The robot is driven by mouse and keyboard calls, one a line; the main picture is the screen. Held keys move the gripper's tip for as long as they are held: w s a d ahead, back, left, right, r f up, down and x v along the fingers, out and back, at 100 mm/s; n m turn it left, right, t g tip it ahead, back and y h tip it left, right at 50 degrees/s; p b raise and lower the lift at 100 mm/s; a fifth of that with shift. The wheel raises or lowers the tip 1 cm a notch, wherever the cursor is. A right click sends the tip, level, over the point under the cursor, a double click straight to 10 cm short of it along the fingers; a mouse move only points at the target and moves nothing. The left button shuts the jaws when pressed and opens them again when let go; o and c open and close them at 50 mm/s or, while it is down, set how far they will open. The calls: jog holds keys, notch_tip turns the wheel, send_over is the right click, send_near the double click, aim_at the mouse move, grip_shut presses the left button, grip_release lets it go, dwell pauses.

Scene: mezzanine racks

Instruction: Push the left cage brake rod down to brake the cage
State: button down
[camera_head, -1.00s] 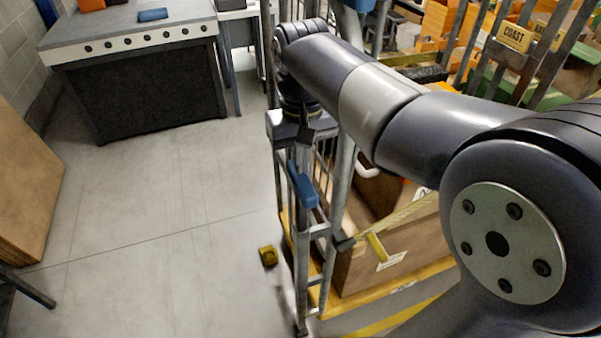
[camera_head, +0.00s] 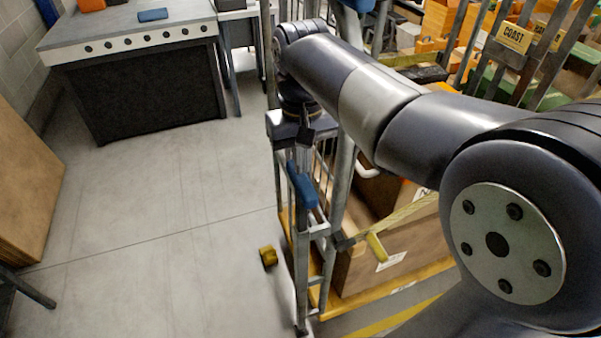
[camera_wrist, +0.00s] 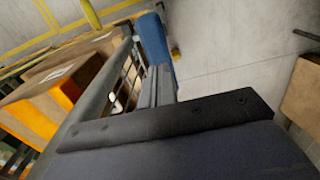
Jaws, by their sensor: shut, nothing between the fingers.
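A blue grip (camera_head: 302,186) on an upright grey bar, which looks like the left cage brake rod, is at the near left corner of the grey metal cage (camera_head: 330,262). The blue grip also shows in the wrist view (camera_wrist: 156,46), just beyond the fingers. My gripper (camera_head: 303,152) is shut and empty, pointing down just above the blue grip. The closed fingers (camera_wrist: 160,76) end close to the grip in the wrist view. I cannot tell whether they touch it. The lower end of the rod is hard to make out.
Brown cartons (camera_head: 395,240) fill the cage. A yellow part (camera_head: 268,257) is low beside it on the left. A workbench (camera_head: 130,48) stands at the back left, and a brown board (camera_head: 25,180) at the left edge. The floor between is clear. My arm covers the right side.

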aim_at(301, 177)
dwell(0.4)
jog(key=shift+f+b, duration=2.1)
jog(key=shift+f, duration=1.45)
notch_tip(301, 177, up, 7)
jog(key=p, duration=0.7)
jog(key=shift+r, duration=0.2)
jog(key=shift+f, duration=0.1)
jog(key=shift+f, duration=0.1)
jog(key=shift+f+b, duration=2.7)
jog(key=shift+b, duration=0.3)
jog(key=shift+f, duration=0.15)
